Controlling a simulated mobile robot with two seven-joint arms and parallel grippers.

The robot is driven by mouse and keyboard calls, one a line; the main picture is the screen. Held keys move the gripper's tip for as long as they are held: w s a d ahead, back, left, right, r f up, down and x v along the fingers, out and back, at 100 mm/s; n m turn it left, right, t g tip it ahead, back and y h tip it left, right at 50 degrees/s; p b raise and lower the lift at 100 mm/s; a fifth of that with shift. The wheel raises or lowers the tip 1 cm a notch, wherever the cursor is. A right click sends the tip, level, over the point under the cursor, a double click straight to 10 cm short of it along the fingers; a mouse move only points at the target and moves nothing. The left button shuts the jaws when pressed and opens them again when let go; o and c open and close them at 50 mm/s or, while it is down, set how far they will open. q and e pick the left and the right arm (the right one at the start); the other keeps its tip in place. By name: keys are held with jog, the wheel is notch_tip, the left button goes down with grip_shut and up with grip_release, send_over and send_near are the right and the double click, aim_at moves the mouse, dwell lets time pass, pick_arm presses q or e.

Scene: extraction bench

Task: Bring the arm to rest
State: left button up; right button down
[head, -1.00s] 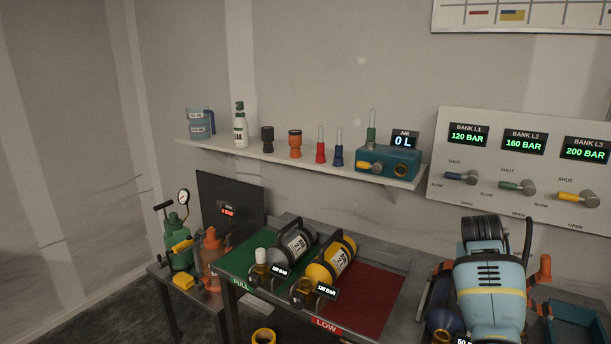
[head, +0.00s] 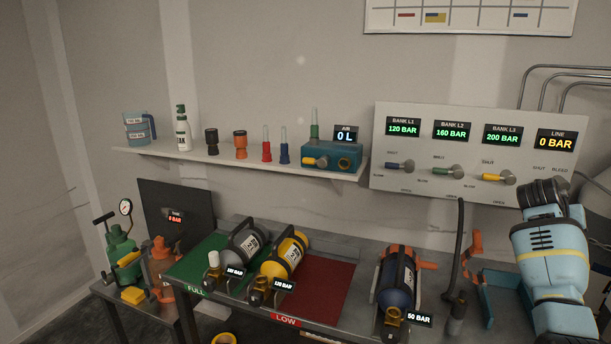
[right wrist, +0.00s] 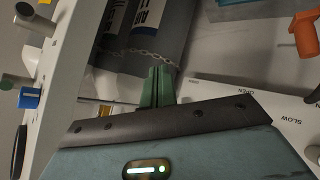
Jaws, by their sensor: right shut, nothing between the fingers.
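My right arm shows at the right of the head view, over the right end of the bench; its fingers are hidden there behind its own light-blue links. In the right wrist view my right gripper (right wrist: 157,88) is shut, its green fingers together with nothing between them. A grey cylinder with a chain (right wrist: 165,45) lies beyond the fingers. A white panel with a blue knob (right wrist: 30,98) is at the left of that view. My left gripper is in neither view.
The valve panel (head: 470,188) is on the wall behind my arm. A dark blue cylinder (head: 398,278) reading 50 BAR lies left of the arm. A black hose (head: 459,245) hangs beside it. Yellow (head: 284,256) and grey (head: 241,246) cylinders lie on the red and green mats.

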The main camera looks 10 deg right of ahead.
jog(key=s+d+r+h, duration=0.1)
jog(key=s+d+r, duration=0.2)
jog(key=s+d, duration=0.1)
jog(key=w+a+f+n+t, duration=0.25)
jog(key=a+f+n, duration=0.2)
jog(key=f, duration=0.45)
jog(key=w+a+f+n+t, duration=0.1)
jog(key=a+f+n+t, duration=0.3)
jog(key=f, duration=0.6)
jog(key=s+a+f+n+t+y, duration=0.2)
jog(key=s+a+f+n+y, duration=0.3)
jog(key=a+f, duration=0.85)
jog(key=s+a+f+n+y, duration=0.1)
jog(key=s+a+f+y, duration=0.25)
jog(key=s+a, duration=0.4)
jog(key=s+a+f+n+g+y, duration=0.1)
jog(key=s+a+f+y, duration=0.1)
jog(key=s+a+f, duration=0.35)
jog(key=s+a+f+n+y, duration=0.2)
jog(key=s+a, duration=0.5)
jog(key=s, duration=0.3)
jog(key=a+m, duration=0.5)
jog(key=a, duration=0.7)
jog(key=shift+s+a+m, duration=0.35)
jog(key=shift+a, duration=0.05)
jog(key=shift+t+y, duration=0.25)
